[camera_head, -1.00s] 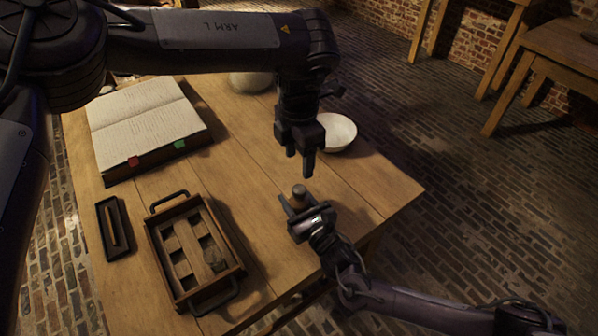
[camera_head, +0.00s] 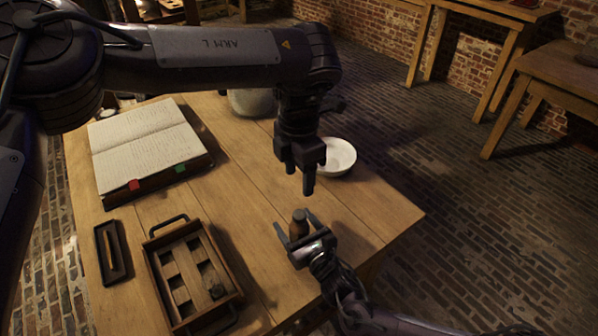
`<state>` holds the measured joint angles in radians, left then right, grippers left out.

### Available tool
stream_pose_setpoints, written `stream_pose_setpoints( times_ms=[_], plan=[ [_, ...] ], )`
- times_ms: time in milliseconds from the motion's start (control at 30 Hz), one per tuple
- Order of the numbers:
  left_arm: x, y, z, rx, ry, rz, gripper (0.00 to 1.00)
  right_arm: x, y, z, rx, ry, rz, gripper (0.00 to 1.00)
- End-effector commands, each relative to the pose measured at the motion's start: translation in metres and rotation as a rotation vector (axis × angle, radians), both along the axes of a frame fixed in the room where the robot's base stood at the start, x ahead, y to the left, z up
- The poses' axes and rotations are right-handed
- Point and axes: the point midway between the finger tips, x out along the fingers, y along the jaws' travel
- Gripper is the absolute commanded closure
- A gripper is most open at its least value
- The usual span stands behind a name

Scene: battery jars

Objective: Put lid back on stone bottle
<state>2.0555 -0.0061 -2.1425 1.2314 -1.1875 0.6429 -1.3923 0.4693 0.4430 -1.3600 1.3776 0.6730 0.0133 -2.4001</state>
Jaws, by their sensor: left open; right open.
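A small brown bottle (camera_head: 299,228) stands upright near the table's right front edge. A narrower round top shows on it; I cannot tell whether that is its neck or a lid. My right gripper (camera_head: 296,231) is open, with its fingers on either side of the bottle. I cannot tell whether they touch it. My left gripper (camera_head: 300,183) is open and points down just above and behind the bottle, apart from it. No separate lid can be made out.
A wooden tray (camera_head: 160,292) with compartments and a small dark item sits at the front left. A narrow dark tray (camera_head: 112,252), an open book (camera_head: 145,150), a white bowl (camera_head: 338,156) and a pale vessel (camera_head: 251,102) surround clear tabletop (camera_head: 235,190).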

Motion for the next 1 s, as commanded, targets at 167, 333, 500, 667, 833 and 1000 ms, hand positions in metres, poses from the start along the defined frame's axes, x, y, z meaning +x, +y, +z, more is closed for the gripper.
stream_pose_setpoints(
  times_ms=[167, 333, 500, 667, 833, 1000],
  plan=[
    [0.0, 0.0, 0.0, 0.0, 0.0, 0.0, 0.46, -0.017, -0.01, -0.002, -0.001, 0.004, 0.001, 0.32],
    [0.0, 0.0, 0.0, 0.0, 0.0, 0.0, 0.46, -0.044, -0.026, -0.002, -0.002, 0.005, 0.001, 0.32],
    [0.0, 0.0, -0.001, 0.0, 0.0, 0.0, 0.46, -0.061, -0.036, -0.001, -0.002, 0.003, 0.0, 0.32],
    [0.0, 0.0, -0.001, 0.0, 0.0, 0.0, 0.46, -0.067, -0.039, -0.001, -0.001, 0.001, 0.0, 0.32],
    [0.0, 0.0, -0.001, 0.0, 0.0, 0.0, 0.46, -0.067, -0.039, -0.001, -0.001, 0.001, 0.0, 0.32],
    [0.0, 0.0, -0.001, 0.0, 0.0, 0.0, 0.46, -0.067, -0.039, -0.001, -0.001, 0.001, 0.0, 0.32]
  ],
)
